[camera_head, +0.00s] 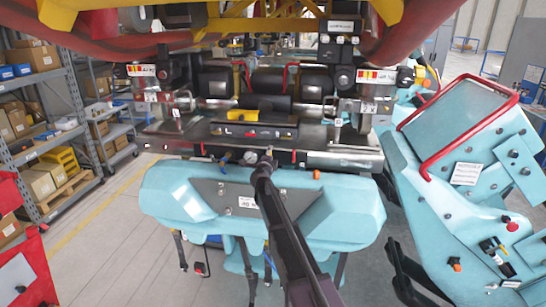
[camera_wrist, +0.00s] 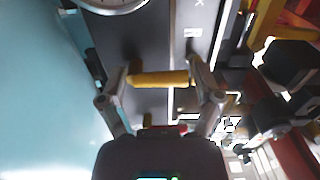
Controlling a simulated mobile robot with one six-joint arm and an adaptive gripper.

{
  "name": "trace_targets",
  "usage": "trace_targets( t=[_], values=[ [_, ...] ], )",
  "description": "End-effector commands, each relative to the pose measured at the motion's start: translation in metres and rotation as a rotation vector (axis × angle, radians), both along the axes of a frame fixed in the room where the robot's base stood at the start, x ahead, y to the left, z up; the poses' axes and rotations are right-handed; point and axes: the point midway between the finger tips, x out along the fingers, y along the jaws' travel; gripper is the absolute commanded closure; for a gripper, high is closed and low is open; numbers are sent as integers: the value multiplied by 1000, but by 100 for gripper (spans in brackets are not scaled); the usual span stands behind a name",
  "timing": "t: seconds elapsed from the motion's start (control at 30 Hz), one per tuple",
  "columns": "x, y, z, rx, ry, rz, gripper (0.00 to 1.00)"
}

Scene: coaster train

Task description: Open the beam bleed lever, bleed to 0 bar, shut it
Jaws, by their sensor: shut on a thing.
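My gripper (camera_wrist: 160,82) is shut on a yellow bar-shaped lever (camera_wrist: 160,79), with one finger at each end of it in the wrist view. The lever lies across the view in front of a dark panel. A round white-faced pressure gauge (camera_wrist: 112,4) is cut off at the top edge, and its reading cannot be made out. In the head view my gripper (camera_head: 264,163) is at the front of the dark beam (camera_head: 340,158), just right of the small gauge (camera_head: 250,157). My arm hides the lever there.
A light-blue seat body (camera_head: 180,196) lies just below the beam. A teal housing with a red rail (camera_head: 470,140) stands on the right. Shelves with boxes (camera_head: 42,80) and a red panel (camera_head: 30,265) are on the left. Clear floor (camera_head: 110,235) shows at lower left.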

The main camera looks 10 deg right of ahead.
Motion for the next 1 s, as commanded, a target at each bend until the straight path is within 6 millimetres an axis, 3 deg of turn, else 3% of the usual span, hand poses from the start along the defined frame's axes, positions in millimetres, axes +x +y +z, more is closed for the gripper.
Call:
trace_targets(
  t=[0.37, 0.4, 0.47, 1.0],
  values=[
    [0, 1, 0, -11, 2, 3, 65],
    [0, 1, 0, -11, 2, 3, 14],
    [0, 1, 0, -10, 2, 3, 0],
    [-3, 1, 0, -8, 2, 1, 0]
  ],
)
